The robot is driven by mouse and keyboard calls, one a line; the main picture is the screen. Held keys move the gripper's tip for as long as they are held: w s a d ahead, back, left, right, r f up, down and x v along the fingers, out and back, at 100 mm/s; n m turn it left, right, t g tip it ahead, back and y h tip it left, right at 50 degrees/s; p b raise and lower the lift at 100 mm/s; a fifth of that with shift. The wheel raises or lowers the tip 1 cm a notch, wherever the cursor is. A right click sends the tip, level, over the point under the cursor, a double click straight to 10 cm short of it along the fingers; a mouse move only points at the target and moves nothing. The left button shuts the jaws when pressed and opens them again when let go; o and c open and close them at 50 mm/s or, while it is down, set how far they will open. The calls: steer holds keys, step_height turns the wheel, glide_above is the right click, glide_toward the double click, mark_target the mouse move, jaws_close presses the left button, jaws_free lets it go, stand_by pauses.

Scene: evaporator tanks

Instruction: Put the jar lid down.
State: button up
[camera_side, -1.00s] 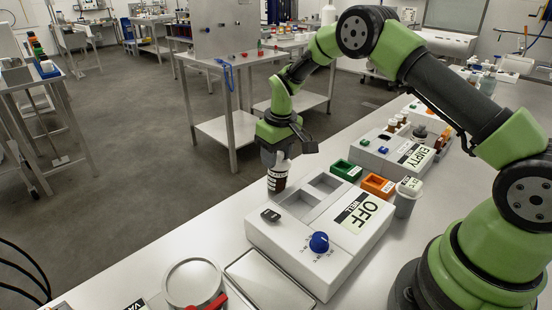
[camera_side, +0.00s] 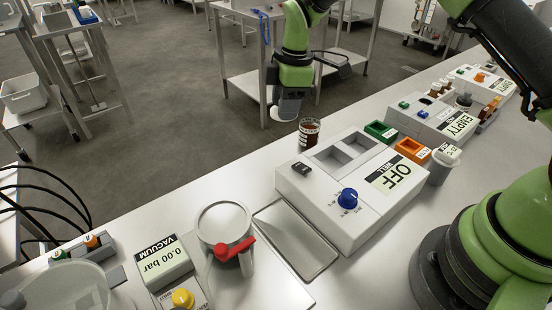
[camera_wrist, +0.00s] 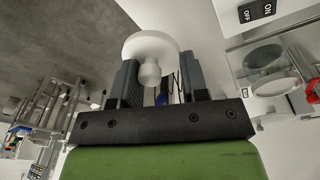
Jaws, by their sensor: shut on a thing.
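My gripper (camera_side: 287,95) is in the air beyond the bench's far edge in the side view. It is shut on the jar lid (camera_side: 285,110), which hangs below it as a pale cap. In the wrist view, my gripper (camera_wrist: 160,82) has a dark finger on each side of the white round lid (camera_wrist: 140,42), with its knob towards me. The finger contact is not clear. A brown jar (camera_side: 309,133) with a pale label stands upright on the bench, below and right of the lid and apart from it. Its top appears uncovered.
A white bath unit marked OFF (camera_side: 330,195), with two wells and a blue knob, stands beside the jar. A flat metal tray (camera_side: 297,243) lies left of it. A round vessel with a red handle (camera_side: 224,228) and a vacuum display (camera_side: 163,262) stand further left.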

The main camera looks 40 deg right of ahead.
steer(key=a+f+n, duration=0.2)
steer(key=n, duration=0.2)
glide_above(275, 165)
steer(key=f, duration=0.5)
steer(key=shift+s+d+f, duration=0.1)
steer(key=shift+d+f, duration=0.1)
steer(key=shift+f, duration=0.05)
step_height(275, 165, down, 4)
steer(key=shift+r, duration=0.2)
jaws_close()
steer(key=shift+s+f, duration=0.15)
steer(key=shift+f, duration=0.15)
steer(key=o, duration=0.9)
jaws_free()
steer(key=shift+r, duration=0.1)
steer(key=shift+r, duration=0.15)
step_height(275, 165, up, 12)
steer(key=d, duration=0.1)
steer(key=shift+s+d, duration=0.2)
steer(key=shift+s, duration=0.2)
